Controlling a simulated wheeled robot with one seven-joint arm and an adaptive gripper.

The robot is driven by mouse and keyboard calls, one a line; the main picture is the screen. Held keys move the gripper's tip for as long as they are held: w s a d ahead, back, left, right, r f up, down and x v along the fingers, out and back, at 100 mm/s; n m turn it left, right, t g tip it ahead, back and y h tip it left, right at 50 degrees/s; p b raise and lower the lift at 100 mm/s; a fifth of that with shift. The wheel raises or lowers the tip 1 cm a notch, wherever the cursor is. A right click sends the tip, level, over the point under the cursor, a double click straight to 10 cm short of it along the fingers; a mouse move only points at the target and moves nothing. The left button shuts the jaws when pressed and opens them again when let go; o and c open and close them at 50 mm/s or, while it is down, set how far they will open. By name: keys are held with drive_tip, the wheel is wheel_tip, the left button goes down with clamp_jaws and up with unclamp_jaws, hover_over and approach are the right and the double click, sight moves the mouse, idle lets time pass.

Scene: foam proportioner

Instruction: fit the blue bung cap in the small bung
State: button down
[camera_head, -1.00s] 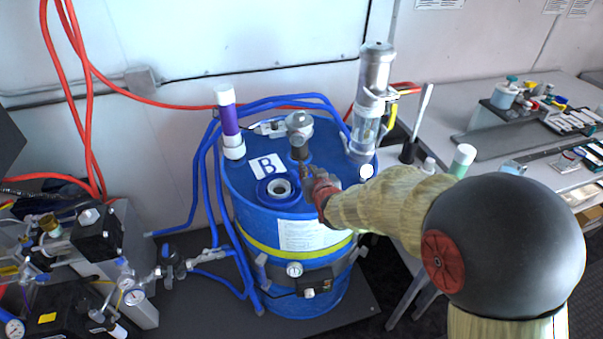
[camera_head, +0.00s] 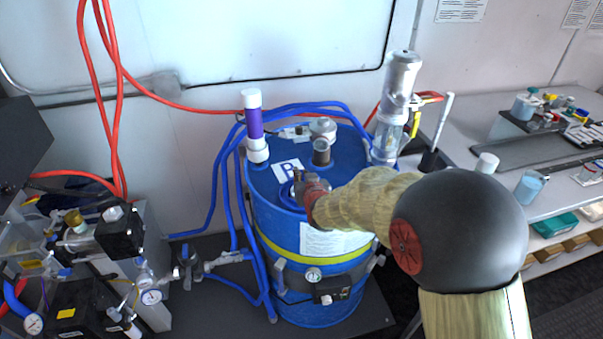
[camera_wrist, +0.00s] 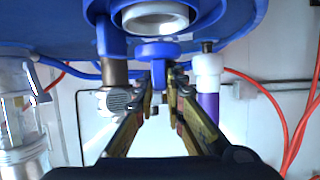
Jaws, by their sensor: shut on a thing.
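My gripper (camera_head: 303,188) is over the front part of the blue drum's top. In the wrist view its two fingers (camera_wrist: 160,82) are shut on the blue bung cap (camera_wrist: 157,50), which sticks out past the fingertips. The wrist picture is upside down. The small bung, a white ring (camera_wrist: 153,20) inside a raised blue collar, shows just beyond the cap. The cap looks apart from the ring and not in it. In the head view my gripper hides the cap and most of the bung; only part of the blue collar (camera_head: 286,198) shows.
The blue drum (camera_head: 275,235) carries a grey metal pipe fitting (camera_head: 322,148) behind my gripper, a purple and white tube (camera_head: 254,125) at left and a clear and metal cylinder (camera_head: 396,105) at right. Blue hoses loop behind. A bench (camera_head: 480,150) stands at right.

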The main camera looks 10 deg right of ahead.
drive_tip(key=shift+f+b, duration=0.4)
drive_tip(key=shift+f, duration=0.7)
drive_tip(key=shift+b, duration=0.5)
idle(0.6)
drive_tip(key=shift+f+b, duration=0.5)
drive_tip(key=shift+f, duration=0.1)
drive_tip(key=c, duration=2.1)
unclamp_jaws()
drive_tip(key=shift+c, duration=0.2)
drive_tip(key=shift+s, duration=0.15)
drive_tip(key=shift+p+v, duration=1.25)
drive_tip(key=shift+v, duration=4.2)
